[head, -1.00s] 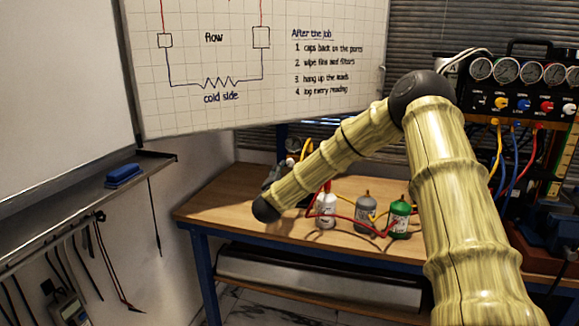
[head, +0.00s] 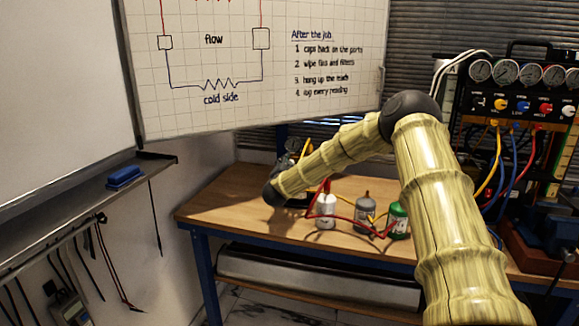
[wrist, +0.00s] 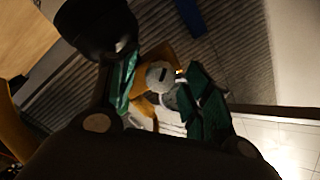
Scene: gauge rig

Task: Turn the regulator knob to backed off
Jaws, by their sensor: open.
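In the wrist view a round grey knob (wrist: 158,76) with a dark mark on its face shows between the fingers of my gripper (wrist: 161,88). It looks like the regulator knob, with orange-yellow parts beside and behind it. The two green-padded fingers stand apart on either side of it, and I see no clear contact. A dark rounded body covers the upper left of this view. In the head view my wrist hides the gripper and the knob. A fitting with a yellow hose (head: 304,149) shows just behind my arm.
White (head: 326,210), grey (head: 365,207) and green (head: 398,219) cylinders with red and yellow hoses stand on the wooden bench (head: 240,205), right of my wrist. A gauge panel (head: 520,95) with hoses is at the right. A whiteboard (head: 250,60) hangs behind.

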